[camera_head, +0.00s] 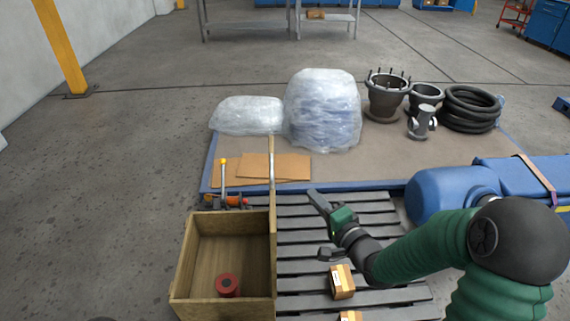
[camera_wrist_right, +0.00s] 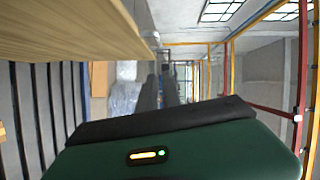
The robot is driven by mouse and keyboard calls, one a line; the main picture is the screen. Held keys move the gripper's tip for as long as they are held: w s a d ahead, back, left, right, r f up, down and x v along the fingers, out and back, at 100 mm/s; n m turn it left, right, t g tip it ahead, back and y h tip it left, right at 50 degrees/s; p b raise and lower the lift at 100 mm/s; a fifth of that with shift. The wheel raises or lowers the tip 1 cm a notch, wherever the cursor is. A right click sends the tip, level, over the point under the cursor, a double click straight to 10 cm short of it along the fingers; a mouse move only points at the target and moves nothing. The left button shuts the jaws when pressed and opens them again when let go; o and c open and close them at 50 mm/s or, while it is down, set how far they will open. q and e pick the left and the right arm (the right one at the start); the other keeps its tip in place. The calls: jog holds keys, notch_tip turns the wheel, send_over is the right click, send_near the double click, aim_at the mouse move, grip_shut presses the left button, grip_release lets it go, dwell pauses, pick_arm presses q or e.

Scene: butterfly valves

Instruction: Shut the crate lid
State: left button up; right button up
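A wooden crate (camera_head: 183,262) stands open at the lower left of the head view. Its lid (camera_head: 272,190) stands up along the crate's right side, seen nearly edge-on. My right gripper (camera_head: 322,229) is to the right of the lid, apart from it, with its two fingers spread and nothing between them. In the right wrist view a wooden panel (camera_wrist_right: 70,28), apparently the lid, fills the upper left, close to my gripper.
A red round part (camera_head: 228,285) lies inside the crate. The slatted pallet (camera_head: 300,268) holds small cardboard boxes (camera_head: 341,281) below my right gripper. Behind are flat cardboard sheets (camera_head: 275,166), plastic-wrapped bundles (camera_head: 322,108) and dark valve parts (camera_head: 386,95). A blue pipe (camera_head: 450,192) lies at the right.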

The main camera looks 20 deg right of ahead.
jog(key=shift+w+r, duration=0.15)
jog(key=shift+w, duration=0.1)
grip_shut()
jog(key=w+a+f+b, duration=0.1)
jog(key=w+a+b, duration=0.2)
jog(key=w+a, duration=0.3)
jog(key=shift+d+x, duration=0.35)
jog(key=shift+x, duration=1.45)
jog(key=shift+f, duration=0.1)
